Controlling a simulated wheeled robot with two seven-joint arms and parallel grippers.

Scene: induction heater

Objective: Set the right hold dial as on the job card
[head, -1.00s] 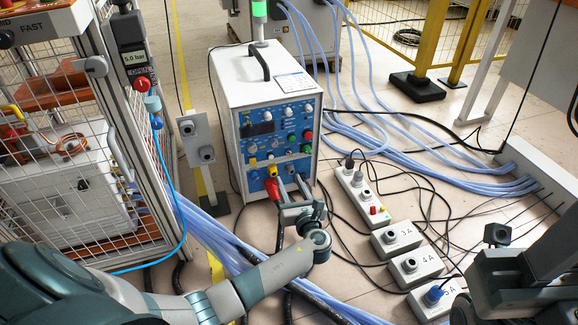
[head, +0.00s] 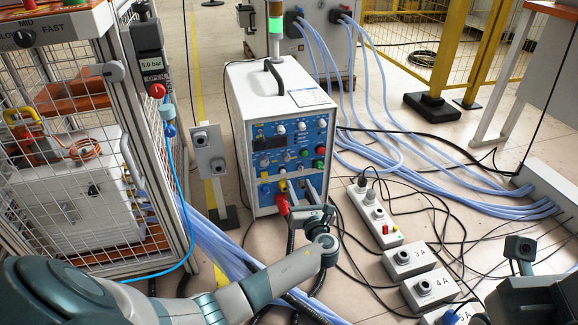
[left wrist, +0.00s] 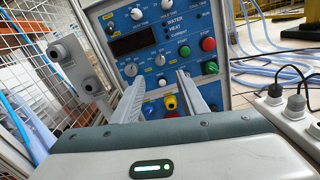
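The heater's blue control panel (head: 292,150) faces me on a white cabinet. It also shows in the left wrist view, with several knobs and buttons around a dark display (left wrist: 133,41). Two grey dials (left wrist: 131,69) and (left wrist: 160,60) sit below the display.
A red plug (head: 282,203) sticks out beside my left fingers. A grey post with sockets (head: 207,150) stands left of the cabinet. The mesh cage (head: 90,150) is further left. Numbered boxes (head: 410,262) and cables lie on the floor at right.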

